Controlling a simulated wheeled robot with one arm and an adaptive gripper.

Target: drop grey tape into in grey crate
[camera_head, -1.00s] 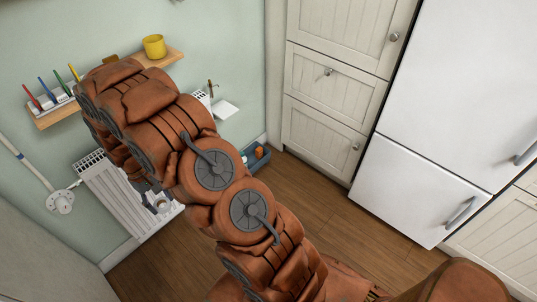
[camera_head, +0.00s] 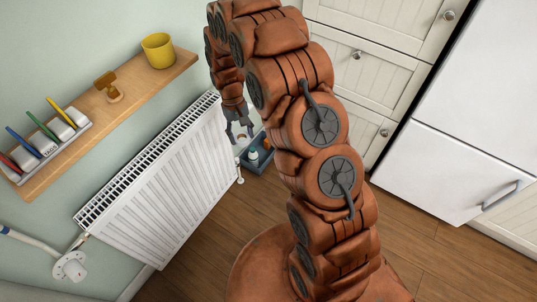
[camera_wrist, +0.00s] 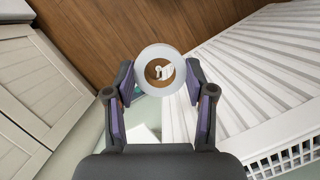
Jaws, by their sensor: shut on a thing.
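The grey tape is a pale, thick ring (camera_wrist: 145,82) held between the fingertips of my gripper (camera_wrist: 160,74) in the wrist view. My gripper's two fingers press on its opposite sides. In the head view my gripper (camera_head: 238,127) hangs fingers down by the right end of the radiator. The tape is small and unclear there. A blue-grey crate (camera_head: 262,166), the only crate I see, stands on the floor just beyond and below my gripper. It has a few small things in it. In the wrist view the crate is mostly hidden.
A white radiator (camera_head: 165,190) runs along the wall close to my gripper. Cream cabinets (camera_head: 355,80) and a white fridge (camera_head: 450,170) stand right. Wooden floor is open in front.

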